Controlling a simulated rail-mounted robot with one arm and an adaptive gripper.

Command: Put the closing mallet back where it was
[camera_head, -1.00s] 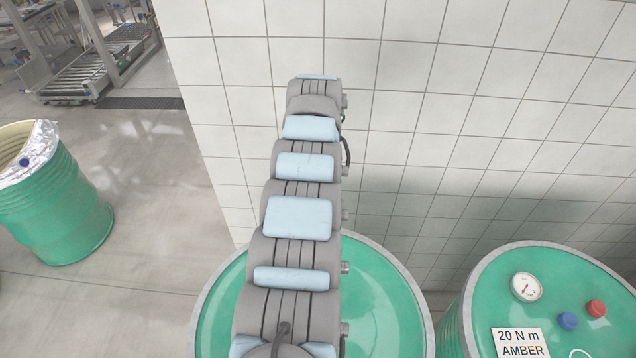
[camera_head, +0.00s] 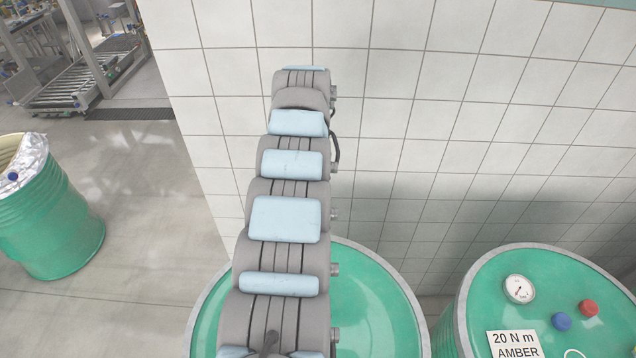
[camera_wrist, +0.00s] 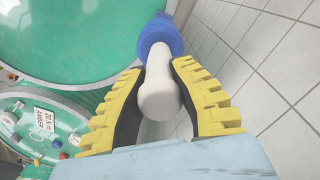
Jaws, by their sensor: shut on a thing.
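The closing mallet shows in the wrist view, with a white rounded handle (camera_wrist: 160,88) and a blue part (camera_wrist: 160,38) beyond it. My gripper (camera_wrist: 158,78), with yellow ribbed fingers and dark inner pads, is shut on the white handle. In the head view only my arm shows; my gripper and the mallet are hidden there.
A green drum lid (camera_head: 375,305) lies beneath my arm. Another drum (camera_head: 545,290) at right carries a gauge (camera_head: 519,289), blue and red caps and a "20 N m AMBER" label (camera_head: 515,344). A foil-lined open drum (camera_head: 50,225) stands left. A tiled wall (camera_head: 420,130) closes the back.

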